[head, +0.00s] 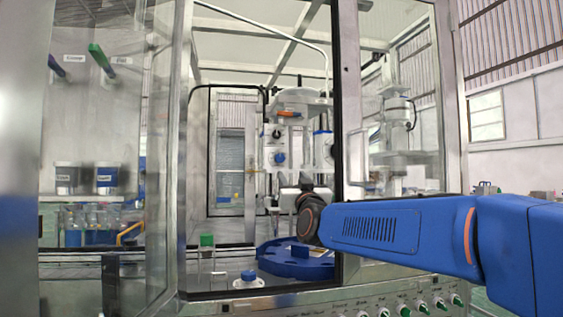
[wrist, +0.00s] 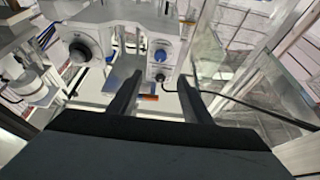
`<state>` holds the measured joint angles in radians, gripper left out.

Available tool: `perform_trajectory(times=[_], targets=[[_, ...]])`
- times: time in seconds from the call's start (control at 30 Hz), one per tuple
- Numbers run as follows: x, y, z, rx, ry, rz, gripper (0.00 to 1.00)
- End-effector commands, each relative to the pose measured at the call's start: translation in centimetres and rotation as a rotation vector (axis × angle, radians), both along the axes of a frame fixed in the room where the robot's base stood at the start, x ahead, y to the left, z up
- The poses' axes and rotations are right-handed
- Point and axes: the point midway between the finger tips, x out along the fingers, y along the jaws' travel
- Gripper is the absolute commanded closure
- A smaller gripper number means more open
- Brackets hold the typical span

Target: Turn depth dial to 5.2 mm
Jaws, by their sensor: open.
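My gripper (wrist: 160,76) is open and empty in the wrist view, its two dark fingers apart. Beyond and between the fingertips is a white panel with a blue knob (wrist: 161,55) and a small dark knob (wrist: 160,77). In the head view, my gripper (head: 306,184) is in front of the crimping machine, below and right of the blue knob (head: 280,158). No contact with a knob shows.
The glass enclosure's door frame (head: 346,120) stands right of the machine. A blue round tray (head: 292,268) lies below my arm. A black cable (wrist: 240,103) runs right in the wrist view.

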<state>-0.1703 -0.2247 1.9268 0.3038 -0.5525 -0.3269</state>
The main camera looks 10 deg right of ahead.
Motion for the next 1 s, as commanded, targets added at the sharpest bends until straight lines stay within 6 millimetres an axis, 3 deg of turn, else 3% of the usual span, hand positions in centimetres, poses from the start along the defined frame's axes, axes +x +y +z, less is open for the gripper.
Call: perform_trajectory(times=[0.7, 1.0], targets=[[11.3, 0.0, 4.5, 0.0, 0.003, 0.001, 0.55], [14.4, 0.0, 5.8, 0.0, 0.003, 0.001, 0.55]])
